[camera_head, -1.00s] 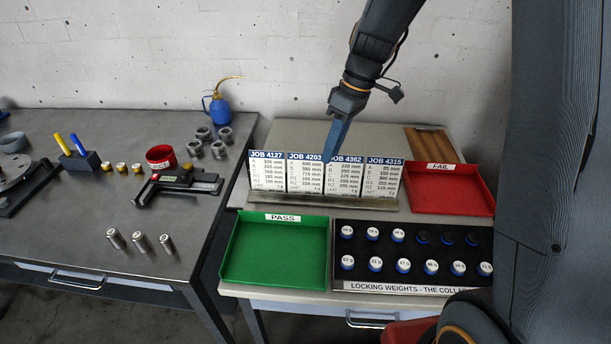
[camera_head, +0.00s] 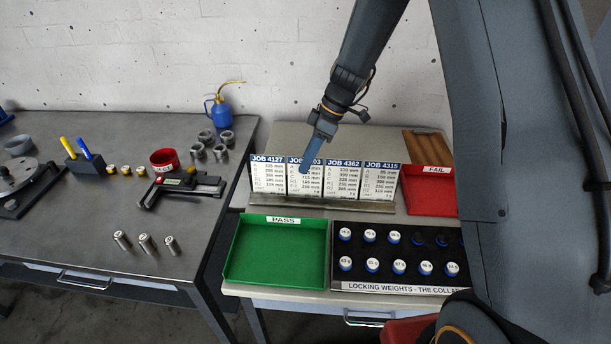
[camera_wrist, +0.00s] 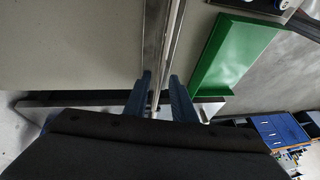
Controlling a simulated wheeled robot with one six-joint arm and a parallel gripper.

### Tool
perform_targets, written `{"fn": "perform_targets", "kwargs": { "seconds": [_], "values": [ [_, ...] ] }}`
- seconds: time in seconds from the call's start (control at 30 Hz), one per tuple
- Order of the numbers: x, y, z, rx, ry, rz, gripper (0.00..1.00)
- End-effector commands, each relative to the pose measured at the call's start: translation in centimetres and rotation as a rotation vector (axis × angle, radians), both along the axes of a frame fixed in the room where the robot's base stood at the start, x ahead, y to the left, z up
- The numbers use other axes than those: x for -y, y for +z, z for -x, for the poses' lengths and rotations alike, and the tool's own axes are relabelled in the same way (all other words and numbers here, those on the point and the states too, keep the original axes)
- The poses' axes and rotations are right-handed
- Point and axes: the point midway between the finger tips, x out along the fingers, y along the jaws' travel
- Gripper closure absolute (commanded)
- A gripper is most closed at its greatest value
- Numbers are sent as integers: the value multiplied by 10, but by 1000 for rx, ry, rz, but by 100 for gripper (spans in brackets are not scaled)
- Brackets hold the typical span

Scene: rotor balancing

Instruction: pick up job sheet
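Four upright white job sheets with blue headers stand side by side in a metal rack (camera_head: 320,204): JOB 4127 (camera_head: 269,180), JOB 4203 (camera_head: 305,186), JOB 4362 (camera_head: 342,180) and JOB 4315 (camera_head: 380,181). My gripper (camera_head: 304,170) points down at the top of the JOB 4203 sheet and covers part of its header. In the wrist view my gripper (camera_wrist: 160,80) has its two fingers apart, with the narrow metal rack (camera_wrist: 155,35) running between and beyond them. I cannot tell whether a finger touches the sheet.
A green PASS tray (camera_head: 280,255) lies before the rack, beside a black box of locking weights (camera_head: 385,255). A red FAIL tray (camera_head: 428,195) is to the right. The left bench holds a caliper-like tool (camera_head: 182,188), a red cup (camera_head: 164,160) and a blue oil can (camera_head: 219,112).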

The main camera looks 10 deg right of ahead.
Motion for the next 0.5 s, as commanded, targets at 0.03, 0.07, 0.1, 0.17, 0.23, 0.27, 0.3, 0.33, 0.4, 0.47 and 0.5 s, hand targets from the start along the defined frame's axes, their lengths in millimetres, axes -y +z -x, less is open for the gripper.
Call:
{"fn": "perform_targets", "kwargs": {
  "seconds": [0.03, 0.07, 0.1, 0.17, 0.23, 0.27, 0.3, 0.33, 0.4, 0.47, 0.5],
  "values": [
    [-3, -4, 2, -3, 1, 0, 76],
    [-3, -6, 2, -2, 2, 0, 76],
    [-4, -9, 2, -2, 2, 0, 76],
    [-5, -11, 2, 0, 1, 1, 76],
    [-6, -12, 1, 0, 1, 1, 76],
    [-6, -12, 1, 0, 1, 1, 76],
    [-6, -12, 1, 0, 1, 1, 76],
    [-6, -12, 1, 0, 1, 1, 76],
    [-6, -12, 1, 0, 1, 1, 80],
    [-6, -12, 1, 0, 1, 1, 90],
    [-6, -12, 1, 0, 1, 1, 97]
  ]
}}
